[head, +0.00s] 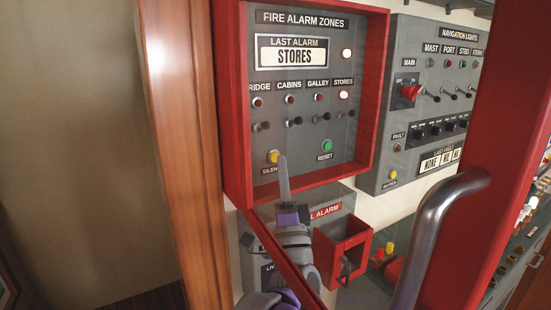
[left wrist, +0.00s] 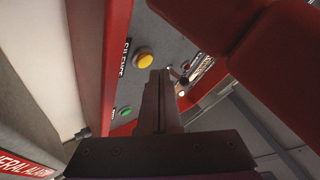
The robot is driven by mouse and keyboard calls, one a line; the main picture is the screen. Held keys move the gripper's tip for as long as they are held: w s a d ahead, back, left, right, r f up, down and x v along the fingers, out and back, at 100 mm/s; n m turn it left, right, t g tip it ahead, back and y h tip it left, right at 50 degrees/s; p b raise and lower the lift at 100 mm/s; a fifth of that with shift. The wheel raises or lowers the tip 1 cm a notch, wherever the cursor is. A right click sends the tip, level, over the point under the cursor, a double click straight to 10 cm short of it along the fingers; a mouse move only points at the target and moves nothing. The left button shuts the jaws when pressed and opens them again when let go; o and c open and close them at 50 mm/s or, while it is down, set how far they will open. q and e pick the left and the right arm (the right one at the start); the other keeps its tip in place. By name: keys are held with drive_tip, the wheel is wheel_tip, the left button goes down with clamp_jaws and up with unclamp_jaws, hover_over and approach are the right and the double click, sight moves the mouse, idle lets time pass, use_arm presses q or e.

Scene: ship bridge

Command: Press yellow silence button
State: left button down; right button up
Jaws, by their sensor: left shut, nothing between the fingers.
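The yellow silence button (head: 273,156) sits low on the left of the grey fire alarm panel (head: 300,75), inside a red-framed box. My left gripper (head: 283,160) is shut and empty, its thin fingers pointing up at the panel. In the head view its tip overlaps the right edge of the button. In the left wrist view the yellow button (left wrist: 144,60) shows just left of the fingertips (left wrist: 160,74), with the SILENCE label beside it. I cannot tell whether the tip touches the button. My right gripper is not in view.
The green reset button (head: 326,146) is right of the yellow one, below several small switches. The box's red frame (head: 378,80) stands around the panel. A red door with a metal handle (head: 430,235) crosses the right foreground. A wooden post (head: 180,120) is at left.

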use_arm(q)
drive_tip(key=shift+w+a, duration=0.1)
drive_tip(key=shift+w+a, duration=0.15)
drive_tip(key=shift+w, duration=0.1)
drive_tip(key=shift+w+a, duration=0.25)
drive_tip(key=shift+w, duration=0.1)
idle(0.9)
drive_tip(key=shift+s, duration=0.1)
drive_tip(key=shift+s+d+p, duration=0.3)
drive_tip(key=shift+s+d, duration=0.15)
drive_tip(key=shift+s, duration=0.15)
drive_tip(key=shift+s, duration=0.1)
drive_tip(key=s+d, duration=0.1)
drive_tip(key=s, duration=0.1)
drive_tip(key=s+d, duration=0.1)
drive_tip(key=s, duration=0.1)
drive_tip(key=shift+d, duration=0.4)
drive_tip(key=shift+f, duration=0.1)
idle(0.6)
